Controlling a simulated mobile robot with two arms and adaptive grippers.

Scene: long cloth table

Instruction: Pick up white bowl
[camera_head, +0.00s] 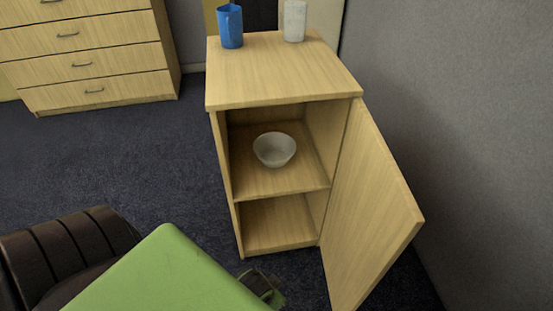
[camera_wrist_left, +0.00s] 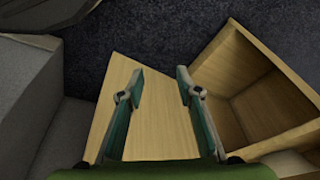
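The white bowl (camera_head: 275,150) stands upright on the upper shelf of an open wooden cabinet (camera_head: 285,75). A pale patch at the lower right edge of the left wrist view may be part of the bowl, but I cannot be sure. My left gripper (camera_wrist_left: 160,80) has its two teal fingers spread with nothing held between them. The cabinet door lies beyond the fingers in that view. In the head view, a dark gripper part (camera_head: 261,284) shows low in front of the cabinet, below the bowl and apart from it. My right gripper is not in view.
The cabinet door (camera_head: 370,215) is swung open to the right, near a grey wall (camera_head: 460,110). A blue mug (camera_head: 230,26) and a white cup (camera_head: 295,20) stand on the cabinet top. The lower shelf space looks empty. A drawer unit (camera_head: 85,60) stands at the back left.

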